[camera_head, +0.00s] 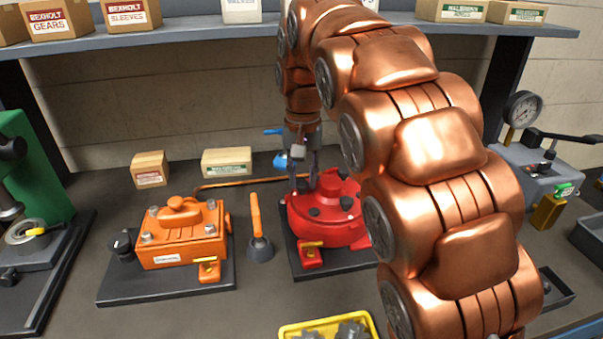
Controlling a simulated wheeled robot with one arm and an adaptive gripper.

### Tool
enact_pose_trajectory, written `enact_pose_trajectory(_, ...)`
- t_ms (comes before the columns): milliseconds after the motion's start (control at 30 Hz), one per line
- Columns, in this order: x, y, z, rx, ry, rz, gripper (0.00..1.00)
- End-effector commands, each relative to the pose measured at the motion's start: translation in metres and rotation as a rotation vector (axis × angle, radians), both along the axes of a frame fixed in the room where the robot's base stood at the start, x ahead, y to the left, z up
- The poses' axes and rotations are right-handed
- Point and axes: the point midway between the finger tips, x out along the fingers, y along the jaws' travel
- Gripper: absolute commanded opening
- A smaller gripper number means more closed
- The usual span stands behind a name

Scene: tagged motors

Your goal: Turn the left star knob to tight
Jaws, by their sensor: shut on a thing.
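The red round housing (325,226) stands on a dark plate in the middle of the bench, with small dark knobs on its top. One dark knob (346,203) sits to the right and another (315,212) nearer the front. My gripper (303,184) points down over the housing's back left part, its fingers closed on a knob there, which I take for the left star knob. The fingers mostly hide that knob, so its shape and turn angle cannot be made out. My copper arm covers the housing's right side.
An orange motor (182,238) on a dark plate stands left, with an orange-handled tool (256,222) between it and the housing. A yellow tray (330,327) lies at the front. A gauge unit (524,108) stands right, and a shelf (190,38) with boxes runs behind.

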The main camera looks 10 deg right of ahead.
Motion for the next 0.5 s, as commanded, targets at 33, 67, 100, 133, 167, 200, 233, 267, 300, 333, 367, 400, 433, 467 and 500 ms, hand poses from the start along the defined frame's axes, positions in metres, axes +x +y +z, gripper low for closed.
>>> enact_pose_trajectory(33,0.0000,0.0000,0.0042,0.001,-0.005,-0.045,0.00)
enact_pose_trajectory(67,0.0000,-0.0001,0.0041,0.000,-0.005,-0.073,0.00)
enact_pose_trajectory(100,-0.0002,-0.0003,0.0041,0.000,-0.004,-0.111,0.00)
enact_pose_trajectory(133,-0.0003,-0.0002,0.0041,0.000,-0.004,-0.139,0.00)
enact_pose_trajectory(167,-0.0003,-0.0001,0.0041,0.000,-0.004,-0.167,0.00)
enact_pose_trajectory(200,-0.0004,-0.0001,0.0041,0.001,-0.003,-0.205,0.00)
enact_pose_trajectory(233,-0.0005,-0.0002,0.0042,0.002,-0.004,-0.233,0.00)
enact_pose_trajectory(267,-0.0005,-0.0004,0.0042,0.002,-0.004,-0.262,0.00)
enact_pose_trajectory(300,-0.0005,-0.0007,0.0043,0.001,-0.005,-0.300,0.00)
enact_pose_trajectory(333,-0.0004,-0.0010,0.0045,0.001,-0.005,-0.329,0.00)
enact_pose_trajectory(367,-0.0004,-0.0010,0.0046,0.001,-0.005,-0.358,0.00)
enact_pose_trajectory(400,-0.0002,-0.0010,0.0047,0.002,-0.006,-0.395,0.00)
enact_pose_trajectory(433,-0.0002,-0.0009,0.0048,0.002,-0.006,-0.424,0.00)
enact_pose_trajectory(467,-0.0003,-0.0008,0.0049,0.003,-0.006,-0.452,0.00)
enact_pose_trajectory(500,-0.0002,-0.0007,0.0050,0.002,-0.007,-0.490,0.00)
